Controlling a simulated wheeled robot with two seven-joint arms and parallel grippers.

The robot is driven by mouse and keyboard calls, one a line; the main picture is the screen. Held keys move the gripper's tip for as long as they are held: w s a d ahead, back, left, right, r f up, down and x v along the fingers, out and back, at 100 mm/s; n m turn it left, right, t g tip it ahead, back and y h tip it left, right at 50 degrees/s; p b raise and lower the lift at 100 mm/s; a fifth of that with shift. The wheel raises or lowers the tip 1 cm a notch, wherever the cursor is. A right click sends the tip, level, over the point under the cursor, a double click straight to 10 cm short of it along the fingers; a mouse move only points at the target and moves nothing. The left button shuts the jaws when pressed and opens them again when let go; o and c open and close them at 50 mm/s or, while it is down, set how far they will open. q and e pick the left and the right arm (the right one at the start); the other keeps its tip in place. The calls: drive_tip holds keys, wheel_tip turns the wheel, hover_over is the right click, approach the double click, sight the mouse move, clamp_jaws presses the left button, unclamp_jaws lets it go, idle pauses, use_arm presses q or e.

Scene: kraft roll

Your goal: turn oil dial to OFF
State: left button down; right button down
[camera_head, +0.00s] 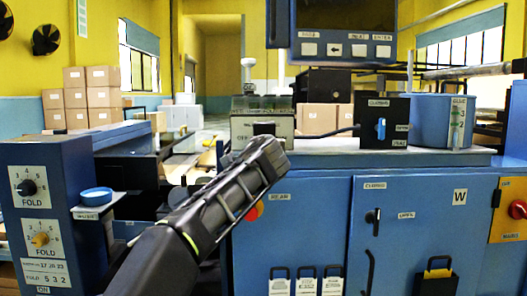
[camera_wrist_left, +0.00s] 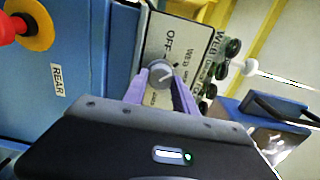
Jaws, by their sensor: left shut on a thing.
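A round grey dial (camera_wrist_left: 160,72) sits on a white panel in the left wrist view, with a pale mark on its face; the word OFF is printed beside it. Other labels on this panel begin with WEB and are partly hidden. My left gripper (camera_wrist_left: 166,85) has its purple fingers on either side of the dial, shut on it. In the head view my left gripper (camera_head: 272,150) reaches up to the grey control box (camera_head: 248,108) on the blue cabinet and hides the dial. I cannot read exactly where the dial points. My right gripper is not in view.
A red stop button (camera_wrist_left: 10,28) on a yellow ring is near the REAR label. Small dark knobs (camera_wrist_left: 232,48) line the panel's far side. A black switch box (camera_head: 384,121) stands to the right. The blue fold-dial stand (camera_head: 65,170) is at left.

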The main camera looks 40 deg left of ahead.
use_arm(q)
drive_tip(key=n+b, duration=0.4)
drive_tip(key=n, duration=0.4)
drive_tip(key=shift+n, duration=0.4)
drive_tip(key=c, duration=1)
unclamp_jaws()
drive_tip(key=b+v, duration=0.3)
drive_tip(key=v, duration=0.4)
drive_tip(key=shift+s+d, duration=0.2)
drive_tip(key=shift+s, duration=0.1)
